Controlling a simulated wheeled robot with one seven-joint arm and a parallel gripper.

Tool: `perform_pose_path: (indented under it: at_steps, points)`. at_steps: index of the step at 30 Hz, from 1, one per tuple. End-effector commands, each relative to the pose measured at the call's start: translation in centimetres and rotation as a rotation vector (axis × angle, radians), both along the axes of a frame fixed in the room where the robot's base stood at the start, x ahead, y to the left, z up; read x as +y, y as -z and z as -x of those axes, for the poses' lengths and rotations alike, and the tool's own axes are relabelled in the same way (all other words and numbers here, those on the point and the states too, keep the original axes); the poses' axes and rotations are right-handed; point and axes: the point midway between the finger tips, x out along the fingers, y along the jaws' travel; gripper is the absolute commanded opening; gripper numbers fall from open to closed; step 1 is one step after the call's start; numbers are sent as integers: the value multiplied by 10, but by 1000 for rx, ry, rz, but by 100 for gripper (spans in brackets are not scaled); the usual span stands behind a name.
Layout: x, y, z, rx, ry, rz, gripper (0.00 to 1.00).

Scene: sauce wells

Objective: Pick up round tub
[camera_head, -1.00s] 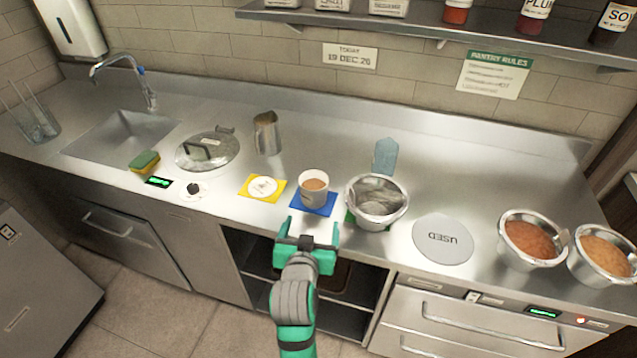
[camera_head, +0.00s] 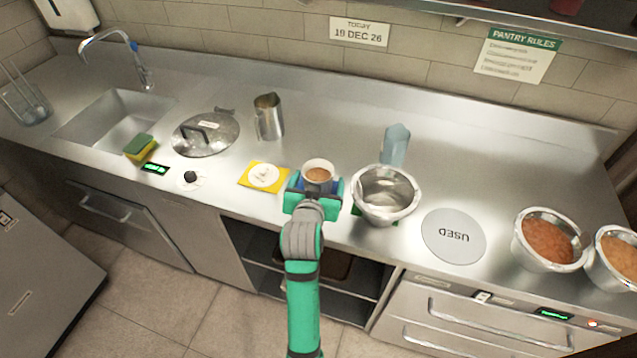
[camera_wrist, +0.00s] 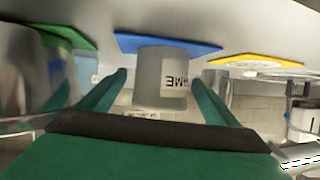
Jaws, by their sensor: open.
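The round tub (camera_head: 318,173) is a small whitish cup with brown sauce in it, standing on a blue mat on the steel counter. In the wrist view the tub (camera_wrist: 161,78) is upside down in the picture, with dark letters on its side, and the blue mat (camera_wrist: 166,45) is against its base. My green gripper (camera_head: 314,190) is at the tub's near side in the head view. Its fingers are open, one on each side of the tub in the wrist view (camera_wrist: 160,92), with visible gaps. The mat is mostly hidden by my gripper in the head view.
A steel bowl (camera_head: 385,195) stands close to the right on a green mat. A yellow mat (camera_head: 250,184) with a white disc lies to the left. A steel jug (camera_head: 269,117) and a blue translucent item (camera_head: 395,146) stand behind. A "USED" disc (camera_head: 453,236) lies further right.

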Motion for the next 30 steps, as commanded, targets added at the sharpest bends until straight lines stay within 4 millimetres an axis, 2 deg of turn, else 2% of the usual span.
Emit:
perform_pose_path:
  at_steps: [10, 20, 27, 30]
  points:
    - [-2, 15, -40, 0, -4, -1, 84]
    - [-4, 18, -46, 0, -4, 0, 84]
    - [-4, 18, -46, 0, -4, 0, 31]
    - [-4, 17, -46, -1, -4, 1, 27]
